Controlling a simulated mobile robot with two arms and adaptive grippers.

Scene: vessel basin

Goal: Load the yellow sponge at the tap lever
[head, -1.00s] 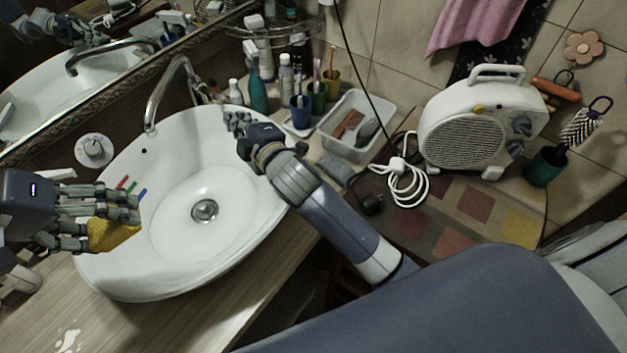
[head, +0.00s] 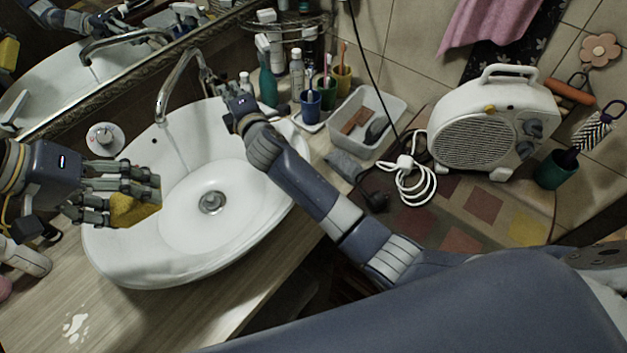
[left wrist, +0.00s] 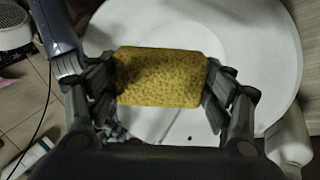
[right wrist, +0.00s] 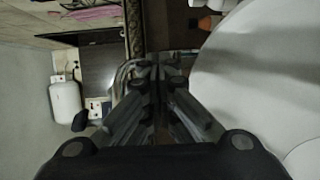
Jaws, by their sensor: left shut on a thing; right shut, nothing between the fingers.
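The yellow sponge (head: 133,210) is in my left gripper (head: 150,188), over the left side of the white basin (head: 120,265). The left wrist view shows the sponge (left wrist: 160,78) gripped between the fingers on both sides. The curved metal tap (head: 170,85) stands at the back of the basin, and a thin pale stream of water (head: 177,145) falls from its spout. My right gripper (head: 228,92) is shut and empty beside the tap lever (head: 207,78). The right wrist view shows its fingers (right wrist: 157,85) together. Whether they touch the lever is unclear.
Bottles (head: 267,85), cups (head: 311,100) and a clear tray (head: 362,120) stand right of the basin. A white heater (head: 490,130) and coiled cable (head: 408,180) are further right. The basin's middle is clear.

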